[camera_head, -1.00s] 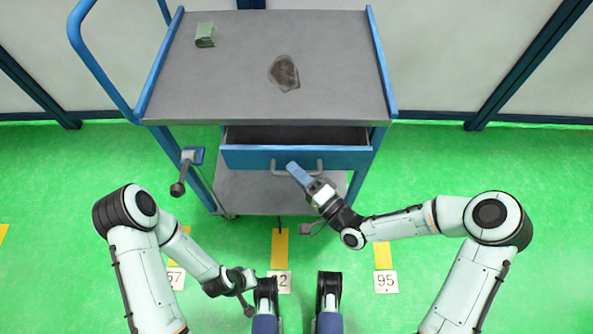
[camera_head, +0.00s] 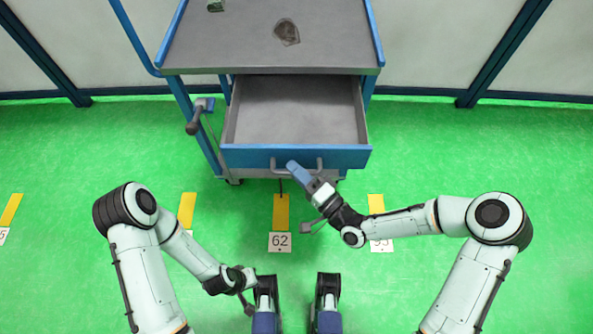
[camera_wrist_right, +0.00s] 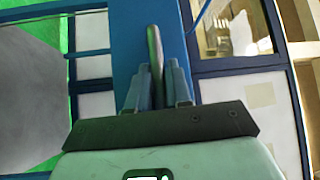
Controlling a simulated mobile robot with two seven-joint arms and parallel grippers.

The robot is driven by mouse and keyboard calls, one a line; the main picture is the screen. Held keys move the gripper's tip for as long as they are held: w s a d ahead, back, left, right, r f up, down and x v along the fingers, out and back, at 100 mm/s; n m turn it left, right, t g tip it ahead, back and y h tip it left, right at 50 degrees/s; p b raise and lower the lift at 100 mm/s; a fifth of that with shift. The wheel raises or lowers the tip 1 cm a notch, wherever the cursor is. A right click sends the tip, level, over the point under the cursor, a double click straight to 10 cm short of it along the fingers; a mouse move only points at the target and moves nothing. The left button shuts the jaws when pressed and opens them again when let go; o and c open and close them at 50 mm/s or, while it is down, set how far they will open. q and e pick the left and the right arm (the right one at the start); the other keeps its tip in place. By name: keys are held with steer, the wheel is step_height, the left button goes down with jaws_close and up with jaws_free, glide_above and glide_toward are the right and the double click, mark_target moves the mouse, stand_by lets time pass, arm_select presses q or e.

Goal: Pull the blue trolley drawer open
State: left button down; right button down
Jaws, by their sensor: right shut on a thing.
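The blue trolley drawer (camera_head: 240,157) stands well out from under the trolley top, and its grey inside (camera_head: 300,110) looks empty. A grey bar handle (camera_head: 273,167) runs across its blue front. My right gripper (camera_head: 292,167) is shut on the handle near its middle. In the right wrist view the handle (camera_wrist_right: 155,50) runs between the two fingers (camera_wrist_right: 158,85). My left arm is folded at the lower left, and its gripper (camera_head: 248,310) points down over the floor, clear of the trolley; its jaws are too small to judge.
The blue and grey trolley (camera_head: 330,50) carries a dark brown patch or flat piece (camera_head: 286,32) and a small green block (camera_head: 215,5) on top. A dark-handled lever (camera_head: 193,127) juts from its left side. The green floor around is open, with yellow markers and number plates (camera_head: 280,242).

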steer(key=shift+w, duration=0.1)
steer(key=c, duration=1.1)
jaws_free()
steer(key=shift+c, duration=0.2)
